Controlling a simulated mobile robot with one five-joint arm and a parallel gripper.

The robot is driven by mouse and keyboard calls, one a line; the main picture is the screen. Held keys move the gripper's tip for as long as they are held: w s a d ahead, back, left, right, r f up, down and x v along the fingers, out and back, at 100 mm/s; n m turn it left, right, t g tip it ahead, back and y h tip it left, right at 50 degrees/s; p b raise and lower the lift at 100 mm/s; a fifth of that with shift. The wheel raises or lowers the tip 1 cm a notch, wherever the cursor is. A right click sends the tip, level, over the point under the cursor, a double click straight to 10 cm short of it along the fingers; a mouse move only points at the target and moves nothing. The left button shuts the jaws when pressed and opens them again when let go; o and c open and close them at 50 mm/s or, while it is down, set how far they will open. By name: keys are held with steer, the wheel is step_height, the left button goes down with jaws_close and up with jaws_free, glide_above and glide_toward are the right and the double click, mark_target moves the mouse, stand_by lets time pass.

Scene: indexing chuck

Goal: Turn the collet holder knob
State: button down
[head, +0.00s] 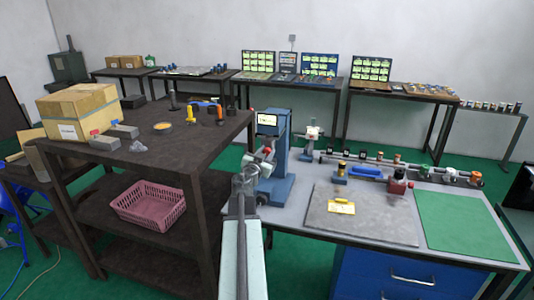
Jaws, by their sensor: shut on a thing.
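A blue upright machine with a pale front panel (273,122) stands at the left end of the grey workbench. A small red and white part (266,153), which looks like the collet holder knob, sits low on its front left side. My gripper (254,170) is at the end of my pale arm, right at this part. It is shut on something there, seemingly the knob. The jaws and the part overlap and are very small, so the exact grip and the knob's angle are hidden.
A dark shelf table (190,145) with boxes and tools stands close on the left, with a pink basket (148,204) below. On the grey bench, a flat plate (362,214) carries a yellow item (341,207). A green mat (462,224) lies clear at right.

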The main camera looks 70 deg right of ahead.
stand_by(0.5)
steer(key=c, duration=1.1)
jaws_free()
steer(key=shift+a, duration=0.1)
